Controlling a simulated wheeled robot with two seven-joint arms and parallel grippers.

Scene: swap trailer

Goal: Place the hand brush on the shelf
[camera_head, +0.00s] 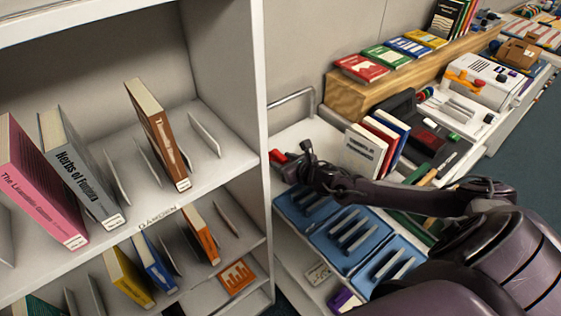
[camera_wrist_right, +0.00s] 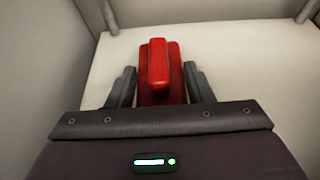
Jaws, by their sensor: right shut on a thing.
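My right gripper (camera_head: 293,160) is over the back left end of a white trolley top (camera_head: 289,135), right beside the bookcase. In the right wrist view its two dark fingers (camera_wrist_right: 160,88) are shut on a red thing, which looks like the hand brush (camera_wrist_right: 159,62). Only its red end (camera_head: 278,157) shows past the gripper in the head view; bristles are hidden. I cannot tell whether it touches the white surface. The white shelf (camera_head: 180,120) of the bookcase at left holds a pink, a grey and a brown book between thin dividers. My left gripper is out of view.
The bookcase side panel (camera_head: 255,60) stands close left of my right gripper. A metal rail (camera_head: 292,97) edges the trolley. Upright books (camera_head: 365,150) and blue slotted trays (camera_head: 350,232) are near my right arm. A lower shelf holds more books (camera_head: 128,278).

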